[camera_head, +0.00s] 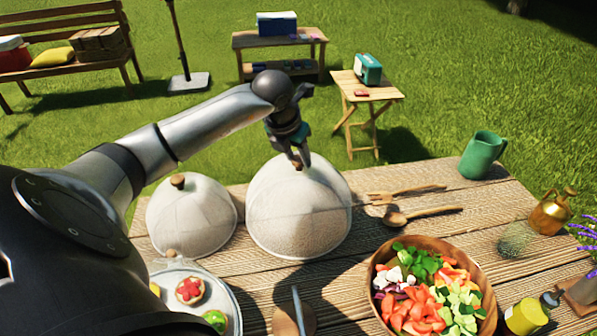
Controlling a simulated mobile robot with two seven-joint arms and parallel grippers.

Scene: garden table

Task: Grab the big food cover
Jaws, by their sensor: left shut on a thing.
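The big food cover (300,212) is a pale mesh dome with a small wooden knob on top, standing on the wooden table in the head view. My left gripper (298,162) is above it, pointing down, with its fingers shut on the knob. The cover sits upright and its rim looks to be on or very near the tabletop. A smaller mesh cover (192,218) with a wooden knob stands just to its left, partly beside my left arm. My right gripper does not show.
A wooden salad bowl (383,300) stands at the front right. Wooden utensils (424,213), a green pitcher (482,155) and a brass pot (551,213) are to the right. A plate of food (232,300) is at the front left. Small tables and a bench stand behind on grass.

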